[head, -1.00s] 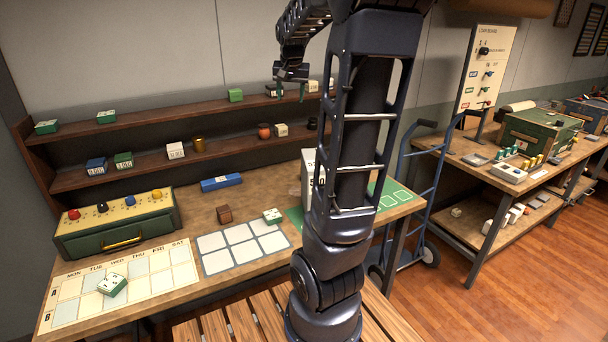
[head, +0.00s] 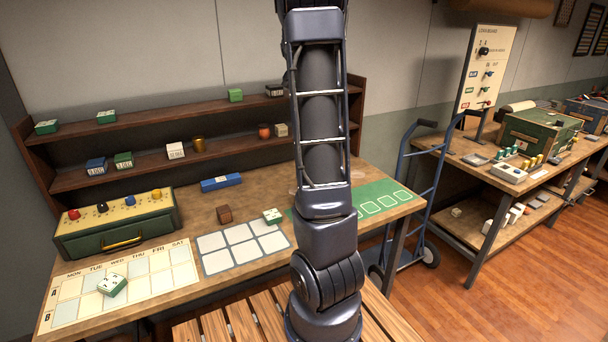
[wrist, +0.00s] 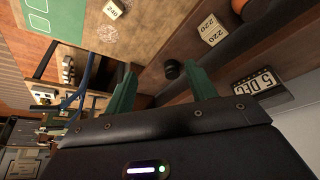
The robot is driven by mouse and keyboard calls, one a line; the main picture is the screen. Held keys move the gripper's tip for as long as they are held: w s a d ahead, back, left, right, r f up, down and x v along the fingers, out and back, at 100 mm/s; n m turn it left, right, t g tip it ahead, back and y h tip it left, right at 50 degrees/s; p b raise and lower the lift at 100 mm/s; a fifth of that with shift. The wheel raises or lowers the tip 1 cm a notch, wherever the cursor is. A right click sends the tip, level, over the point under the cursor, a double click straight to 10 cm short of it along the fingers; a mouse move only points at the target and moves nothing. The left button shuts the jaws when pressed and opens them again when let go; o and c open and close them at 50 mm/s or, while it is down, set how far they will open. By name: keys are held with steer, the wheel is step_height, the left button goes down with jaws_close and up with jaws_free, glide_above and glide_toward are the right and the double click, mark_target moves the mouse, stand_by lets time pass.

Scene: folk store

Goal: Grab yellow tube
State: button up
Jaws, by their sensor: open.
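Small yellow upright pieces (head: 535,159) stand on the far right table. My gripper (wrist: 163,88) shows in the wrist view with its two green fingers apart and nothing between them. In the head view the gripper is out of sight, beyond the top edge or behind my arm. No yellow tube is clear in the wrist view.
The wrist view shows a small black round piece (wrist: 172,70) beyond the fingers, a "220" block (wrist: 212,31) and a "5 DEC" block (wrist: 262,84). The shelf (head: 140,174) also holds several blocks. The workbench (head: 185,220) carries a green box (head: 118,228) and a blue block (head: 221,182).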

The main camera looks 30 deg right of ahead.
steer(key=shift+w+d+f, duration=0.45)
steer(key=shift+w+f, duration=0.05)
steer(key=shift+f, duration=5.35)
steer(key=shift+w+d+f, duration=0.45)
steer(key=shift+d+f, duration=0.05)
steer(key=shift+f, duration=5.3)
steer(key=shift+w+d+f, duration=0.45)
steer(key=shift+w+f, duration=0.05)
steer(key=shift+f, duration=5.35)
steer(key=c, duration=0.9)
